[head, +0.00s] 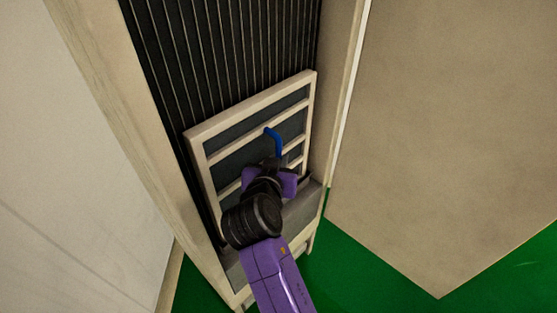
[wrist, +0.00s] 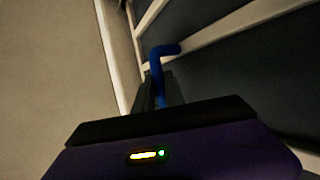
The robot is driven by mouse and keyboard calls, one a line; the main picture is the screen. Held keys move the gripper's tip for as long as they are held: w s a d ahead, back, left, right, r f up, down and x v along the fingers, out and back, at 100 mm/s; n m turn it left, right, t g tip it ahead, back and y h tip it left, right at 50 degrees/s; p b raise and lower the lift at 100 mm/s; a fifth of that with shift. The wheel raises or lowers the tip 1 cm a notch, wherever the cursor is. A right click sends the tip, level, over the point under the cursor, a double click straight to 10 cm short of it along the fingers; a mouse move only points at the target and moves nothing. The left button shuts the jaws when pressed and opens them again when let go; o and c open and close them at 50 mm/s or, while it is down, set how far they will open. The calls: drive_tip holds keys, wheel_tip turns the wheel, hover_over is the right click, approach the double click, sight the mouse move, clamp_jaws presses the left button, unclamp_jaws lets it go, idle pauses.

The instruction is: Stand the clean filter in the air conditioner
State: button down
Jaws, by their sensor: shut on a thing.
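The clean filter (head: 222,131) is a pale frame with crossbars and dark grey panels. In the head view it stands nearly upright, slightly tilted, inside the tall air conditioner housing (head: 108,88), in front of dark vertical fins. A blue handle (head: 276,141) sticks out from the filter; it also shows in the wrist view (wrist: 157,70). My gripper (head: 279,164) is at the filter's front and shut on the blue handle. In the wrist view the dark fingers (wrist: 160,92) close around the handle's lower part. The filter's lower part is partly hidden by my arm.
A large beige panel (head: 450,120) stands to the right and a pale wall (head: 75,170) to the left. Green floor (head: 360,270) shows below.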

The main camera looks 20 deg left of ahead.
drive_tip(key=shift+f+b, duration=1.4)
drive_tip(key=shift+f, duration=0.4)
idle(0.5)
drive_tip(key=c, duration=1.4)
unclamp_jaws()
drive_tip(key=shift+o, duration=0.4)
drive_tip(key=shift+f, duration=0.15)
drive_tip(key=v, duration=0.7)
drive_tip(key=shift+s+r, duration=0.3)
drive_tip(key=shift+s, duration=0.05)
